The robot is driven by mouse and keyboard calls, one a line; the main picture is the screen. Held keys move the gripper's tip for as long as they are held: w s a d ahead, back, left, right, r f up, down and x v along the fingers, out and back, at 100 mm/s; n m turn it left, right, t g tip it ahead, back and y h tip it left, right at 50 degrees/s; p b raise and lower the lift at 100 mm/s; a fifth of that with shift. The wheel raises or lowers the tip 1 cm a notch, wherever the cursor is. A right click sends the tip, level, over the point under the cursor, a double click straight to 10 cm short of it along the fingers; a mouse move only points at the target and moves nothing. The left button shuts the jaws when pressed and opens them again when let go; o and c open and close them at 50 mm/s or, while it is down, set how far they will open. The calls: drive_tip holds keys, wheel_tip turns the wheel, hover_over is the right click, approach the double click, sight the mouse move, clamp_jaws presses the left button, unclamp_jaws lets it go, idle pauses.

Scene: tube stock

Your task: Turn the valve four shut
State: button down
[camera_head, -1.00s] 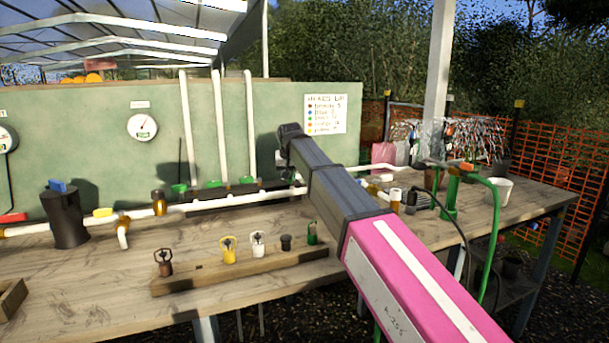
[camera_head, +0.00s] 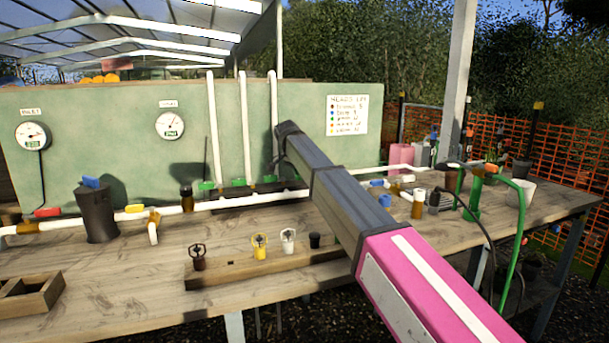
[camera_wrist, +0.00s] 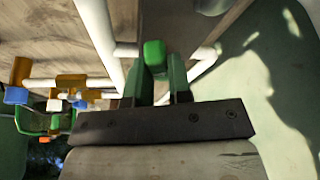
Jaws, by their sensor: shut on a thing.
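White pipes run beside and behind the handle. In the head view, my arm hides the gripper and the held handle. Three other green handles, the left (camera_head: 207,185), middle (camera_head: 239,182) and right (camera_head: 268,179), show at the foot of white upright pipes by the green panel (camera_head: 110,125). I cannot read any valve number.
The wooden bench (camera_head: 120,272) carries a white pipe (camera_head: 240,200), a black canister (camera_head: 96,214) and a wooden rack (camera_head: 265,264) with several small heads. Two gauges, the left (camera_head: 32,134) and right (camera_head: 170,125), hang on the panel.

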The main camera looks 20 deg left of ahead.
drive_tip(key=shift+w+a+m+g+h, duration=0.2)
drive_tip(key=shift+w+a+m+h, duration=0.15)
drive_tip(key=shift+m, duration=0.65)
drive_tip(key=shift+w+a+m+g+h, duration=0.25)
drive_tip(key=shift+a+m+h, duration=0.15)
drive_tip(key=shift+m, duration=0.6)
drive_tip(key=c, duration=1)
unclamp_jaws()
drive_tip(key=shift+c, duration=0.2)
drive_tip(key=shift+a+r, duration=0.1)
drive_tip(key=v, duration=1)
drive_tip(key=shift+r, duration=0.3)
